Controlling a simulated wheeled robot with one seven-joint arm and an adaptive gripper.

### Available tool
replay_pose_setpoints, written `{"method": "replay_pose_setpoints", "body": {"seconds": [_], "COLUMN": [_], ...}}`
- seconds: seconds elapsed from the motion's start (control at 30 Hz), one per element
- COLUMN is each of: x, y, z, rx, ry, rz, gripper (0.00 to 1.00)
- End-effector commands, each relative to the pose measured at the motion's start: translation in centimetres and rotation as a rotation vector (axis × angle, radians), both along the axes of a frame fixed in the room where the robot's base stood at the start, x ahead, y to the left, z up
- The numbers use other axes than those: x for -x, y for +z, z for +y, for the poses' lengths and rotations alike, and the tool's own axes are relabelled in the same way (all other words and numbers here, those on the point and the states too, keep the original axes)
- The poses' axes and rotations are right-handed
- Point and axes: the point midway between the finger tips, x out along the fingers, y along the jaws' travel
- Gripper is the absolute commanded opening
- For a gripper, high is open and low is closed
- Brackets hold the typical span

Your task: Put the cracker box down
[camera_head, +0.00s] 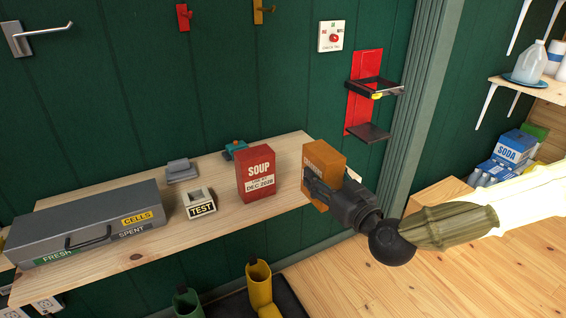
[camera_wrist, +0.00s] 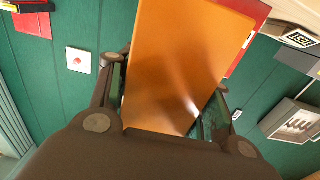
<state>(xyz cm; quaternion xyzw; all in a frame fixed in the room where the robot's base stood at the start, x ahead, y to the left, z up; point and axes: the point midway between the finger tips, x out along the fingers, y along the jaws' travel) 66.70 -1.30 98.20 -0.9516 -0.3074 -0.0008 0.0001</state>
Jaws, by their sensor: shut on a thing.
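The orange cracker box (camera_head: 322,159) stands upright at the right end of the wooden shelf (camera_head: 120,258) in the head view. My gripper (camera_head: 330,196) reaches it from the right and is shut on it. In the wrist view the box (camera_wrist: 180,65) fills the middle, between the two fingers of my gripper (camera_wrist: 170,95). My gripper hides part of the box's front and lower right. I cannot tell whether its base touches the shelf.
A TEST device (camera_head: 200,203) and a grey case (camera_head: 85,222) sit further left on the shelf. A red wall holder (camera_head: 362,95) is above right. Boots (camera_head: 260,284) stand below.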

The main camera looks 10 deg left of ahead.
Motion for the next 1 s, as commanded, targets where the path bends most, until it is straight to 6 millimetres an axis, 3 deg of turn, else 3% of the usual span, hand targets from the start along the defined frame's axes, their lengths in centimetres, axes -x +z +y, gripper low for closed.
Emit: {"method": "replay_pose_setpoints", "body": {"seconds": [0.6,0.73,1.0], "x": [-11.8,-13.7,-15.5], "y": [-1.1,-1.3,-1.4], "z": [0.7,0.9,1.0], "rx": [0.0,0.0,0.0], "ry": [0.0,0.001,0.003], "rz": [0.0,0.001,0.0], "gripper": [0.11,0.11,0.11]}}
